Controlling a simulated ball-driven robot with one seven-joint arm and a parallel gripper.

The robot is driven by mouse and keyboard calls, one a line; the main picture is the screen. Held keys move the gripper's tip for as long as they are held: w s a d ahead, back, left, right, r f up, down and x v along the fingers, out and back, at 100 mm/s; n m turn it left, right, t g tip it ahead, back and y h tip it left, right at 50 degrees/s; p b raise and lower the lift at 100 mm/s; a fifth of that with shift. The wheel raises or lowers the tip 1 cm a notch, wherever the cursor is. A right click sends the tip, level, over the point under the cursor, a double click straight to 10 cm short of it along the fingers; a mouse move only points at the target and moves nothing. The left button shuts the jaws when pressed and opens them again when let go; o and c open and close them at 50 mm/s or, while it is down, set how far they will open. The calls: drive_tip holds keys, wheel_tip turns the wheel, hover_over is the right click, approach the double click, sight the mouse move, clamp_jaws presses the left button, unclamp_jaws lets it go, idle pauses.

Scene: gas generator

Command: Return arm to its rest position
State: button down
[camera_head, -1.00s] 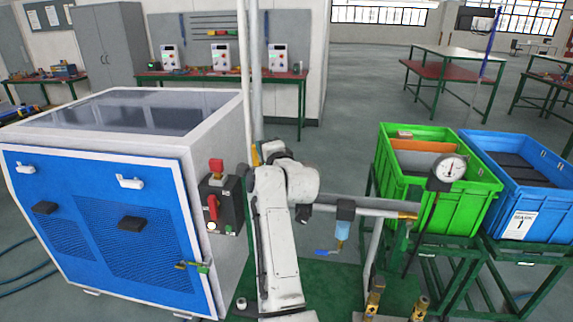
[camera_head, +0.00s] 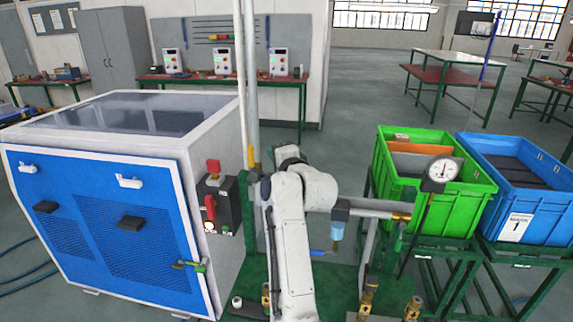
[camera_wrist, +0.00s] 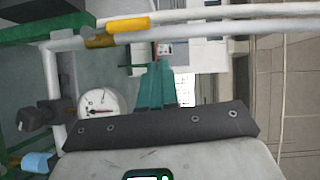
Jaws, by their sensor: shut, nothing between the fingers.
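My white arm (camera_head: 292,240) rises from the bottom middle of the head view, in front of the pipe stand. It bends at the top, with a rounded joint to the right. My gripper is hidden behind the arm in that view. In the wrist view my gripper (camera_wrist: 163,85) shows as teal fingers close together, shut and empty. They point past the dark mounting plate toward the background, with a pipe beyond them.
A blue-and-white generator cabinet (camera_head: 110,215) with a red-switch box (camera_head: 214,200) stands left. A pressure gauge (camera_head: 442,170) and a pipe with a blue filter (camera_head: 338,230) stand right of my arm. Green (camera_head: 460,207) and blue crates (camera_head: 540,213) sit on stands further right.

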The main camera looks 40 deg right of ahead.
drive_tip(key=b+v, duration=0.1)
drive_tip(key=v, duration=0.5)
drive_tip(key=shift+s+r, duration=0.35)
